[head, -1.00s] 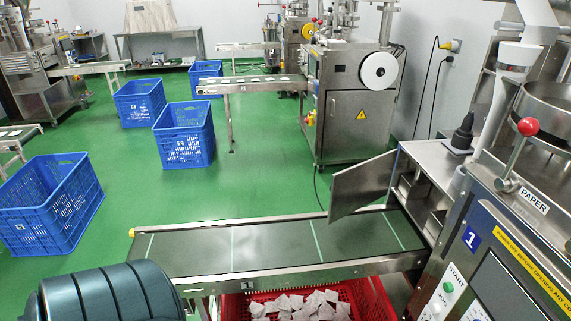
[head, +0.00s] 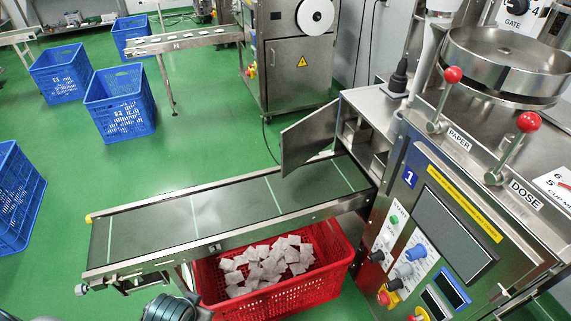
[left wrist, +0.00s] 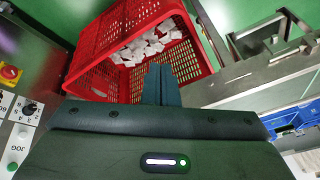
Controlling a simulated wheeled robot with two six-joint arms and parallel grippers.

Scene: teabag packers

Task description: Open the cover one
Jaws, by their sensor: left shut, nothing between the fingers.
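Machine 1 (head: 450,215) stands at the right of the head view, with a blue "1" label on its slanted front. A metal cover (head: 308,138) at its left side stands swung out over the far end of the conveyor belt, and an open compartment (head: 362,137) shows beside it. My left gripper (left wrist: 160,72) is shut and empty in the left wrist view. It points toward the red crate (left wrist: 92,62) and does not touch the cover. In the head view only a dark part of my left arm shows at the bottom edge. My right gripper is out of view.
The conveyor (head: 235,212) runs left from the machine, above the red crate (head: 320,283) of white teabags. Red-knobbed levers (head: 452,75) rise from the machine's top. Blue crates (head: 118,104) and a second machine (head: 290,75) stand farther back. Green floor between them is clear.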

